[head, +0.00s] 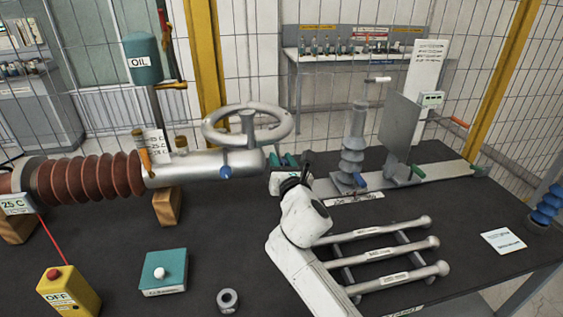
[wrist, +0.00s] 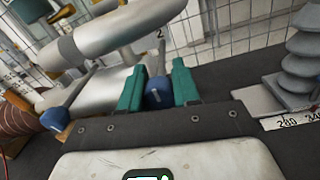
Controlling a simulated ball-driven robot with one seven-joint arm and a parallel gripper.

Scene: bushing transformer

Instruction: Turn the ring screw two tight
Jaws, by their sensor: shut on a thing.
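Ring screw two, a blue knob (wrist: 158,97) on a thin grey shaft marked "2", sits between the teal fingers of my gripper (wrist: 158,90) in the wrist view. My gripper is shut on the knob. In the head view my gripper (head: 283,161) is just right of the grey cylinder's end, and the knob is hidden there. The grey ring (head: 284,128) stands above the cylinder (head: 195,168). Another blue-headed screw (head: 225,172) shows on the cylinder. How far screw two is turned in cannot be told.
A grey ribbed insulator (head: 352,150) stands right of my gripper. Several grey bars (head: 375,256) lie at the front right. A teal box (head: 164,272), a yellow OFF box (head: 68,290) and a loose nut (head: 228,300) are at the front left. A wire fence closes the back.

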